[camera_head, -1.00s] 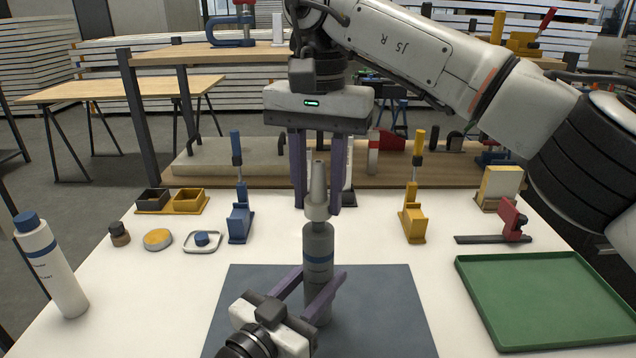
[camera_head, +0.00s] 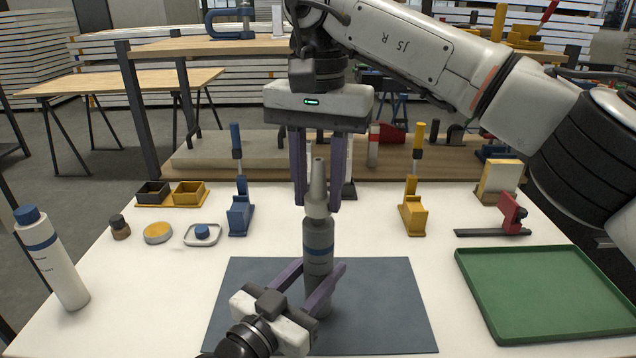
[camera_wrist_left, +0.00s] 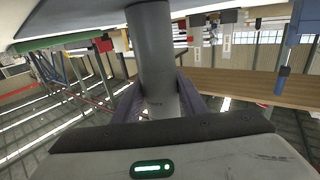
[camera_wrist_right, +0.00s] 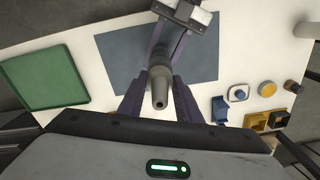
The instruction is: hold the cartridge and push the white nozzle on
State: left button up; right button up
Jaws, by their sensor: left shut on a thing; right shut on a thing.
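The grey cartridge (camera_head: 318,240) with a blue band stands upright over the dark mat. My left gripper (camera_head: 320,266) is shut on its lower body; the left wrist view also shows the cartridge (camera_wrist_left: 152,55) between the fingers. The pale grey tapered nozzle (camera_head: 318,185) points straight up on top of the cartridge, its collar appearing to touch the shoulder. My right gripper (camera_head: 317,203) comes from above and is shut on the nozzle's collar. In the right wrist view the nozzle (camera_wrist_right: 160,90) sits between its fingers. How deep the nozzle sits is hidden.
The dark mat (camera_head: 380,300) lies on the white table. A green tray (camera_head: 545,315) is at the right, a white bottle (camera_head: 52,265) at the left. Blue (camera_head: 240,215) and yellow (camera_head: 414,218) clamps stand behind, with small yellow and black bins (camera_head: 188,195) at the back left.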

jog(key=shift+f, duration=1.1)
jog(key=o, duration=1.1)
notch_tip(320, 180, up, 12)
pick_arm(q)
jog(key=o, duration=1.3)
jog(key=shift+c, duration=0.2)
